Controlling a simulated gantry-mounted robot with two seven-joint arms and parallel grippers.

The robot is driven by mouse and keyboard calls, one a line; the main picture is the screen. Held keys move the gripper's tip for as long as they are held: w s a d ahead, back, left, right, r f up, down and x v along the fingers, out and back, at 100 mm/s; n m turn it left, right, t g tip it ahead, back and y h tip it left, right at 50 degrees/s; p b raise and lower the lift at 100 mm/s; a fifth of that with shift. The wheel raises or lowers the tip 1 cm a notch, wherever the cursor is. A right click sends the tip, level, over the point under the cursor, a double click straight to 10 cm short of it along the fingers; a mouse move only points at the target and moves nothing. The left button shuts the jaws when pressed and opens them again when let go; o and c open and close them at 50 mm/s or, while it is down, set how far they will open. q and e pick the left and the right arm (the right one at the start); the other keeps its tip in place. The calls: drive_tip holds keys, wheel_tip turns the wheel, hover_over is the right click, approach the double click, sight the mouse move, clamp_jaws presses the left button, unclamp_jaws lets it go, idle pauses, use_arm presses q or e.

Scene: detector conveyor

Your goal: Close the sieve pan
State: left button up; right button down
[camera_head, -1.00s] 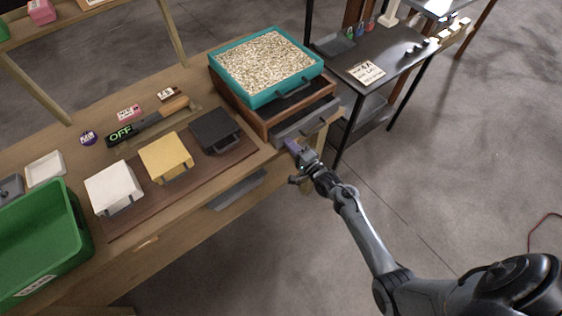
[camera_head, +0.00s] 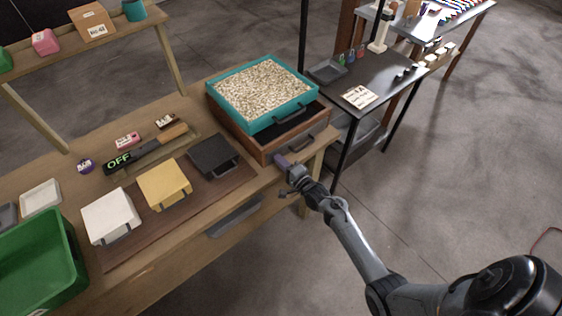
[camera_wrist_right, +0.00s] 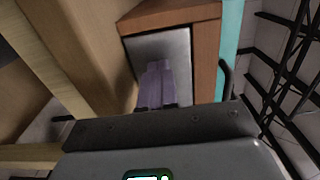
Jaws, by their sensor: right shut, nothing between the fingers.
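The sieve pan (camera_head: 299,146) is a grey drawer with a small handle, low in a brown wooden frame (camera_head: 236,132). In the head view its front looks about level with the frame. A teal sieve tray (camera_head: 262,93) full of pale grains sits on top. My right gripper (camera_head: 280,161) is shut and empty, its purple fingertips at the left part of the pan's front. In the right wrist view the purple fingers (camera_wrist_right: 158,76) point at the grey pan face (camera_wrist_right: 173,48), which lies inside the wooden surround. Exact contact is unclear. My left gripper is not in view.
White (camera_head: 110,214), yellow (camera_head: 164,182) and black (camera_head: 214,154) boxes stand on a brown board left of the frame. A detector wand (camera_head: 148,146) reading OFF lies behind them. A green bin (camera_head: 41,268) is at lower left. A dark side table (camera_head: 372,85) stands right.

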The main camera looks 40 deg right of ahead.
drive_tip(key=s+a+f+p, duration=0.2)
drive_tip(key=s+p, duration=0.1)
drive_tip(key=s, duration=1.3)
drive_tip(key=s+a+r+n+g+y, duration=0.1)
drive_tip(key=s+a+r+n+g, duration=0.2)
drive_tip(key=a+n, duration=0.35)
drive_tip(key=s+a+r+n+g+y, duration=0.1)
drive_tip(key=s+a+r+n+g, duration=0.1)
drive_tip(key=a+r+n+g, duration=0.45)
drive_tip(key=s+a+n+g+h, duration=0.15)
drive_tip(key=s+n+g, duration=0.4)
drive_tip(key=s, duration=0.55)
wheel_tip(320, 180, up, 23)
drive_tip(key=n+p, duration=0.1)
drive_tip(key=p, duration=2.1)
drive_tip(key=shift+s+a+n+t, duration=0.2)
drive_tip(key=shift+n+t, duration=0.1)
drive_tip(key=shift+n, duration=0.05)
